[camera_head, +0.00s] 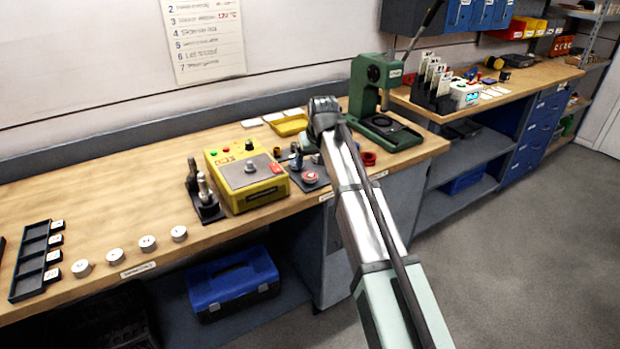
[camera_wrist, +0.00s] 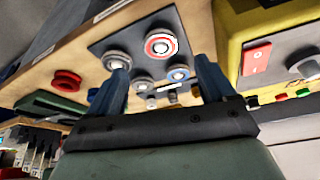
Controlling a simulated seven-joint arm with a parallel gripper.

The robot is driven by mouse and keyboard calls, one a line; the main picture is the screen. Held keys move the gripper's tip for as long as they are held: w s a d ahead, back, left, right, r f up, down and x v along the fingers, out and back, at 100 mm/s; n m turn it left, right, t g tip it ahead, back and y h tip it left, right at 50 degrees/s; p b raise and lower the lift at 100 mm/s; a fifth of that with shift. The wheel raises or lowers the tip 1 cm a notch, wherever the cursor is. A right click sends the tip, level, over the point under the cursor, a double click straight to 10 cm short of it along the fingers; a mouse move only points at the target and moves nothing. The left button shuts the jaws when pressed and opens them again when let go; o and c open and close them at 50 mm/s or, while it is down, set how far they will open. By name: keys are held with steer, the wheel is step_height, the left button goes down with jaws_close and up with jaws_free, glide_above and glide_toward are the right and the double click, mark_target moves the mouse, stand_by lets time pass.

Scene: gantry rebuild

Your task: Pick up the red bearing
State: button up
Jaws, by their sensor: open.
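A red-ringed round part with a pale centre, likely the red bearing (camera_wrist: 160,45), lies on a dark square mat (camera_wrist: 133,33) in the wrist view. In the head view the red-topped part (camera_head: 310,178) sits near the bench's front edge, on the mat left of my arm. My gripper (camera_wrist: 160,82) is open, its two blue fingers apart with nothing held between them. The red-ringed part shows beyond the fingertips, between their lines. My fingers are not clear in the head view.
A yellow control box (camera_head: 247,175) stands left of the mat. A separate red flanged part (camera_head: 369,158) lies right of my arm, near the green press (camera_head: 372,90). A yellow tray (camera_head: 289,125) lies behind.

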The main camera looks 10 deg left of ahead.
mark_target(310, 175)
steer(key=shift+x, duration=3.35)
steer(key=shift+s, duration=0.15)
steer(key=shift+c, duration=0.5)
steer(key=c, duration=1.1)
